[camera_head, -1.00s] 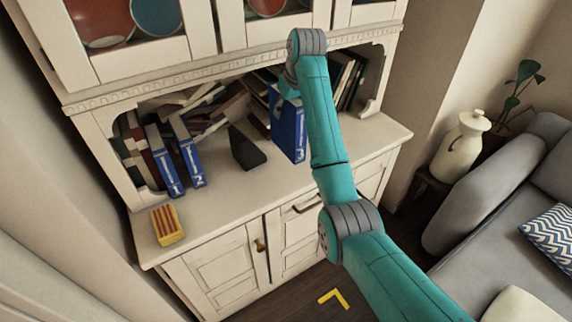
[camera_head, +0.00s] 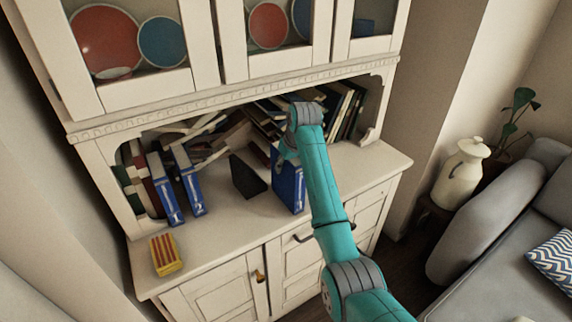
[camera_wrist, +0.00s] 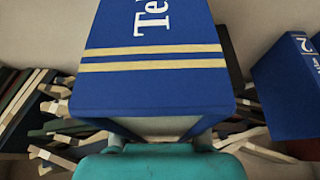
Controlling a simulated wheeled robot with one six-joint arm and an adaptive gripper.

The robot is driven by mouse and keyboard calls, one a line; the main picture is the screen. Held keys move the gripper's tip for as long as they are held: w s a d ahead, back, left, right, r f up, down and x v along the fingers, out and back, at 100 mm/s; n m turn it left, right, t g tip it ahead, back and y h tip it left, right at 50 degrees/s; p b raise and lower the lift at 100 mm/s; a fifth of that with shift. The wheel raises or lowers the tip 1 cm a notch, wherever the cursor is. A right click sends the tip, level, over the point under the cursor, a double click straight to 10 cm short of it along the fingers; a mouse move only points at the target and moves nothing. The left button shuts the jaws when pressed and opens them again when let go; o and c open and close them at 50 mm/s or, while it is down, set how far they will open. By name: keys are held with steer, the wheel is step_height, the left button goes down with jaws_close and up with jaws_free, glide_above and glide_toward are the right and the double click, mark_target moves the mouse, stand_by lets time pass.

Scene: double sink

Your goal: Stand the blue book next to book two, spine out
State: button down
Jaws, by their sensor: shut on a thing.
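The blue book (camera_head: 289,188) is upright in my gripper (camera_head: 287,158), its white-lettered spine facing the room. In the wrist view the blue book (camera_wrist: 155,85) fills the middle above my gripper (camera_wrist: 160,150), which is shut on it; the finger contact is mostly hidden. Whether its base touches the counter, I cannot tell. Book two (camera_head: 193,190), blue with a white 2, leans slightly left of it on the counter, and shows at the right of the wrist view (camera_wrist: 288,88). Book one (camera_head: 165,190) stands left of book two.
A dark wedge-shaped block (camera_head: 246,177) stands between book two and the held book. Jumbled books (camera_head: 205,128) lie behind, and more lean at the right (camera_head: 345,112). A yellow-red box (camera_head: 165,254) sits at the front left. The counter (camera_head: 225,232) is clear in front.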

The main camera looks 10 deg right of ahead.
steer(key=c, duration=1)
jaws_free()
steer(key=shift+f, duration=0.1)
steer(key=shift+c, duration=0.2)
steer(key=o, duration=0.4)
